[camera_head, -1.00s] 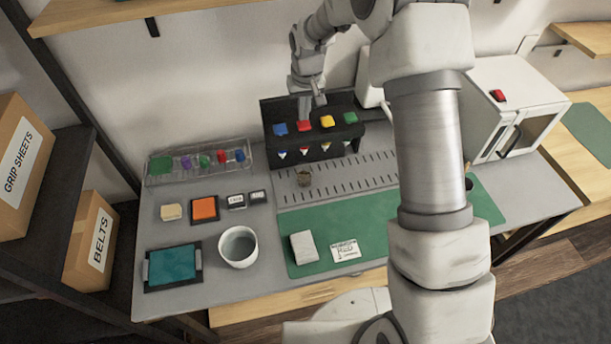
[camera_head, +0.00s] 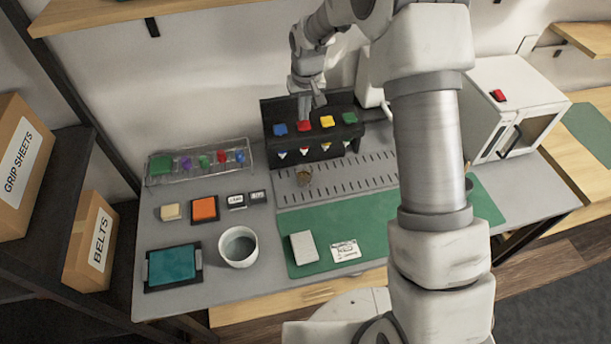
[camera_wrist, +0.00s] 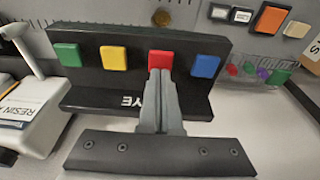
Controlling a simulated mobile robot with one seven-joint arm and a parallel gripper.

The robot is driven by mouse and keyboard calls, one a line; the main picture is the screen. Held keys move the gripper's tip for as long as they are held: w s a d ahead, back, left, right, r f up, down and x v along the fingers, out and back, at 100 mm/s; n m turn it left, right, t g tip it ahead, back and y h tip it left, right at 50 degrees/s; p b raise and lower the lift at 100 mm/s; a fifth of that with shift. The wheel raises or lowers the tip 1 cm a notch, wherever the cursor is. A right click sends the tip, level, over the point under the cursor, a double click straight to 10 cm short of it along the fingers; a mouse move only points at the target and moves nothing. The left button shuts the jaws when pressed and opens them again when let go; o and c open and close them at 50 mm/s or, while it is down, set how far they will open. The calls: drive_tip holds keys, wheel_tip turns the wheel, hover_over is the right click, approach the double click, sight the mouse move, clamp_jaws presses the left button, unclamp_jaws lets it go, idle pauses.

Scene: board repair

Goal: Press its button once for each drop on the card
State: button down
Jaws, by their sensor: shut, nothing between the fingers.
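A black dispenser (camera_head: 268,143) stands at the back of the bench with blue (camera_head: 280,129), red (camera_head: 304,126), yellow (camera_head: 327,121) and green (camera_head: 350,118) buttons on top. My gripper (camera_wrist: 160,76) is shut and empty, its fingertips at the red button (camera_wrist: 161,57); I cannot tell whether it is pushed down. A small brownish cup (camera_head: 304,177) stands on the slotted tray below the dispenser's front. A white card (camera_head: 345,251) lies on the green mat (camera_head: 405,234); its print is too small to read, so I cannot make out drops.
A grey-white block (camera_head: 304,248) lies beside the card. A white bowl (camera_head: 238,247), a teal pad (camera_head: 173,266), an orange block (camera_head: 205,209) and a wire rack (camera_head: 200,174) stand to the left. A white oven-like box (camera_head: 513,95) is at the right. My arm hides part of the bench.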

drive_tip(key=shift+f, duration=0.15)
idle(0.3)
drive_tip(key=shift+f+b, duration=1.1)
drive_tip(key=shift+f, duration=0.2)
drive_tip(key=shift+r, duration=0.1)
drive_tip(key=shift+r+p, duration=0.75)
drive_tip(key=shift+r, duration=0.55)
drive_tip(key=shift+f, duration=0.2)
